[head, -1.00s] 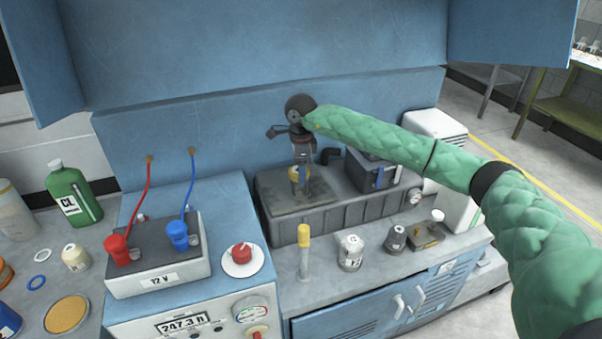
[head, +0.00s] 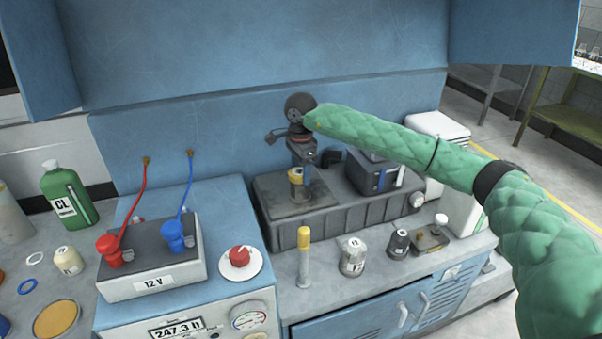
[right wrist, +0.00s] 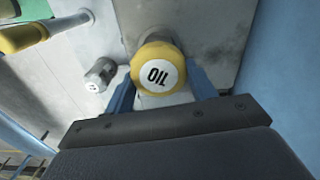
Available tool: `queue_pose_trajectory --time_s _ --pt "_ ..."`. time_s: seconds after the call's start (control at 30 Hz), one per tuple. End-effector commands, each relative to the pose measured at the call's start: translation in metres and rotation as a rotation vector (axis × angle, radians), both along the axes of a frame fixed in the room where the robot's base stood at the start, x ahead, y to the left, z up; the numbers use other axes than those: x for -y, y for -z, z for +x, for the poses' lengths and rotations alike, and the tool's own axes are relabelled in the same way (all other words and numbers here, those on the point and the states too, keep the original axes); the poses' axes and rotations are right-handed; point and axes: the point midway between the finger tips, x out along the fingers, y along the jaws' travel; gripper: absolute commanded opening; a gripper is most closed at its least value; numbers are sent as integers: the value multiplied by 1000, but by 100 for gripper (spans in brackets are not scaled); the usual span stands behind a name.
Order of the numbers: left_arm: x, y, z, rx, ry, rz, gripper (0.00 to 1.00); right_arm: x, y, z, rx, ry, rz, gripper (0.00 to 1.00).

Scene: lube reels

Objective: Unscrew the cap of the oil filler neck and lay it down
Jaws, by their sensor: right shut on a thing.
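The yellow oil cap (right wrist: 158,68) has a white top marked OIL and sits between the two blue fingers of my right gripper (right wrist: 162,90) in the right wrist view. The gripper is shut on it from above. In the head view my right gripper (head: 299,160) points down over the grey tank, with a little of the yellow cap (head: 295,172) showing at its fingertips. My left gripper is not in view.
The cap is above a metal plate on the grey ribbed tank (head: 350,218). A 12 V battery (head: 150,268) is at left. A blue panel rises behind.

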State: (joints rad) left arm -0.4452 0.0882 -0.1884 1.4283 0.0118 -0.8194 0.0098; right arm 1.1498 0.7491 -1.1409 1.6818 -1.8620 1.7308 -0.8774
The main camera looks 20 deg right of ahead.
Motion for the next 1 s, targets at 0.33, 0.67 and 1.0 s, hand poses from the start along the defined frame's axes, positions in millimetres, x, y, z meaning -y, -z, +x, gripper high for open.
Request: queue_pose_trajectory --time_s 0.33,0.67,1.0 --pt "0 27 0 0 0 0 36 0 6 1 -3 -232 -2 34" --pt "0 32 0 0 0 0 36 -1 4 1 -4 -340 -1 34" --pt "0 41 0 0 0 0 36 -1 7 1 -4 -396 -1 34"
